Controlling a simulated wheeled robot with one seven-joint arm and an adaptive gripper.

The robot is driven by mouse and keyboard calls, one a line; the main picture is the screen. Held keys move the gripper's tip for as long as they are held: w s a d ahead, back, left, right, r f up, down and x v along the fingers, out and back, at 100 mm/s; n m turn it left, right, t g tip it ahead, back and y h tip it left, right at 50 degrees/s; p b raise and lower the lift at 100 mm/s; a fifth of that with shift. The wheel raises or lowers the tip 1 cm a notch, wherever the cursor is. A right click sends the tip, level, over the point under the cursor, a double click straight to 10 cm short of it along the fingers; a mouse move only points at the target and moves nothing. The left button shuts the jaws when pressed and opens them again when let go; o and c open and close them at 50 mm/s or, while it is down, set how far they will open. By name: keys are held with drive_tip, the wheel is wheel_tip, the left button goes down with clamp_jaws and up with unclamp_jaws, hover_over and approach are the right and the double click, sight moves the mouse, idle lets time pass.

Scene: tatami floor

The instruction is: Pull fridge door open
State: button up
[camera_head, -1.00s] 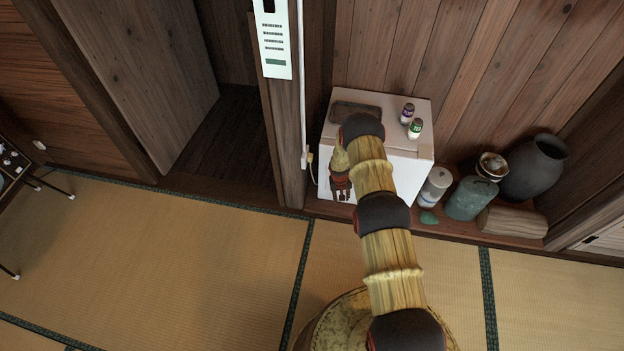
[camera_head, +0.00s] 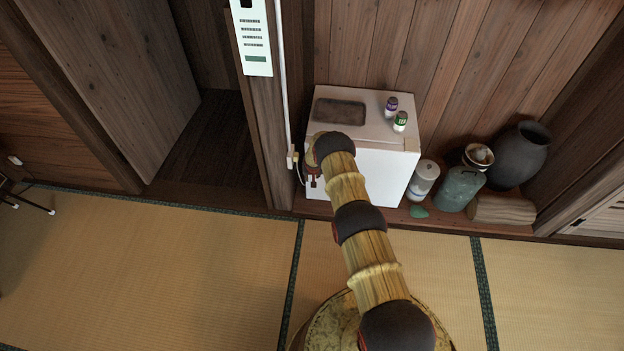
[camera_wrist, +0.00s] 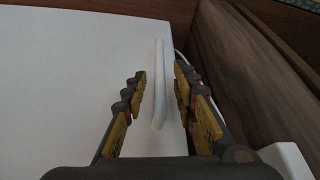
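The small white fridge (camera_head: 385,172) stands against the wooden wall, with its front facing me. Its door appears shut. In the wrist view the white door face (camera_wrist: 70,80) fills the left half, and a long white bar handle (camera_wrist: 159,85) runs along its edge. My gripper (camera_wrist: 160,92) is open, with one finger on each side of the handle; I see gaps between the fingers and the bar. In the head view my gripper (camera_head: 313,180) is at the fridge's left front edge, mostly hidden by my arm.
A dark slab (camera_head: 340,112) and two small bottles (camera_head: 391,106) (camera_head: 400,121) stand on the fridge top. A wooden post (camera_head: 266,140) is close on the left. Jars (camera_head: 460,190) and a log (camera_head: 502,209) are on the right. The tatami (camera_head: 150,260) in front is clear.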

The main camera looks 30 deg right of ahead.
drive_tip(key=shift+w+d+f, duration=0.1)
drive_tip(key=shift+w+f, duration=0.15)
drive_tip(key=shift+f, duration=0.25)
drive_tip(key=c, duration=0.3)
drive_tip(key=c, duration=0.4)
clamp_jaws()
